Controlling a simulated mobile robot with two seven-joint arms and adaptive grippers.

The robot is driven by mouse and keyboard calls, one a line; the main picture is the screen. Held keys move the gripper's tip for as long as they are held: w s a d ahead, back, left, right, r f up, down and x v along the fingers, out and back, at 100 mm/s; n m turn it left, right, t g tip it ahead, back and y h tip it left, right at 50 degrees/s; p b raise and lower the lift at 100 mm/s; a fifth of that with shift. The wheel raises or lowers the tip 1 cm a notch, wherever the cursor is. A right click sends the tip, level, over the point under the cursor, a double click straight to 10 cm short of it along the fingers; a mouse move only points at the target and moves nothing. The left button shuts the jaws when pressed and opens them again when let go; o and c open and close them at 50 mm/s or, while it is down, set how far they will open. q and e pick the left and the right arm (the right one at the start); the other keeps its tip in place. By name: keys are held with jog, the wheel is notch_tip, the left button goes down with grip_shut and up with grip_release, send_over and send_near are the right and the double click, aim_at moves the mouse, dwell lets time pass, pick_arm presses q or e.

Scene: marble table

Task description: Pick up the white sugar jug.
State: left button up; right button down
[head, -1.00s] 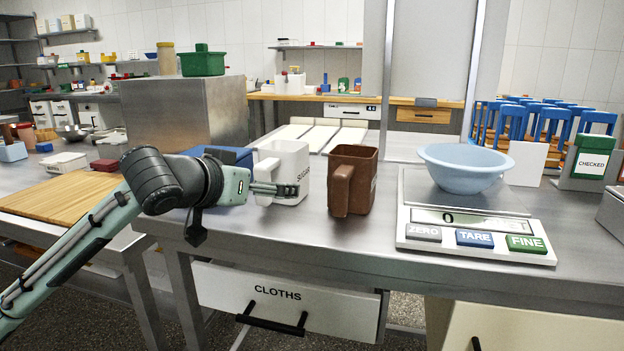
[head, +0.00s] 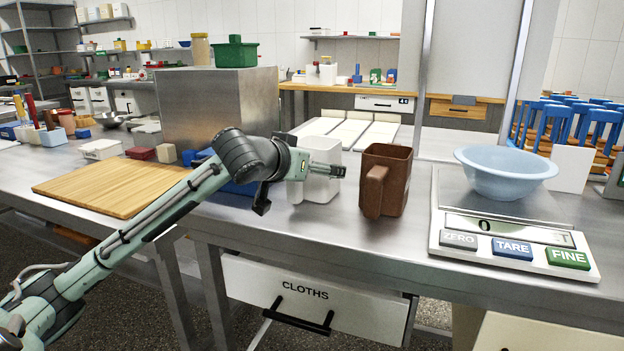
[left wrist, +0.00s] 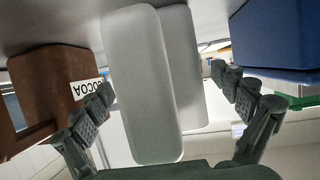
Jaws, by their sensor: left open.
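The white sugar jug (head: 318,190) stands upright on the steel table, partly hidden behind my left gripper (head: 333,170). In the left wrist view the picture is upside down. There my left gripper (left wrist: 163,84) is open, with one finger on each side of the jug's pale handle (left wrist: 146,85). The jug's body (left wrist: 190,70) shows behind the handle. I see gaps between the fingers and the handle. A brown jug (head: 386,180) stands just right of the white one; its COCOA label shows in the left wrist view (left wrist: 50,90). My right gripper is not in view.
A blue box (head: 232,184) sits close left of the white jug, behind my arm. A scale (head: 515,240) with a light-blue bowl (head: 505,172) is at right. A wooden board (head: 105,187) lies at left. The table's front edge is clear below the jugs.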

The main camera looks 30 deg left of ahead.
aim_at(312, 143)
pick_arm(q)
jog(key=c, duration=1.6)
jog(key=shift+r, duration=0.1)
jog(key=shift+c, duration=1.1)
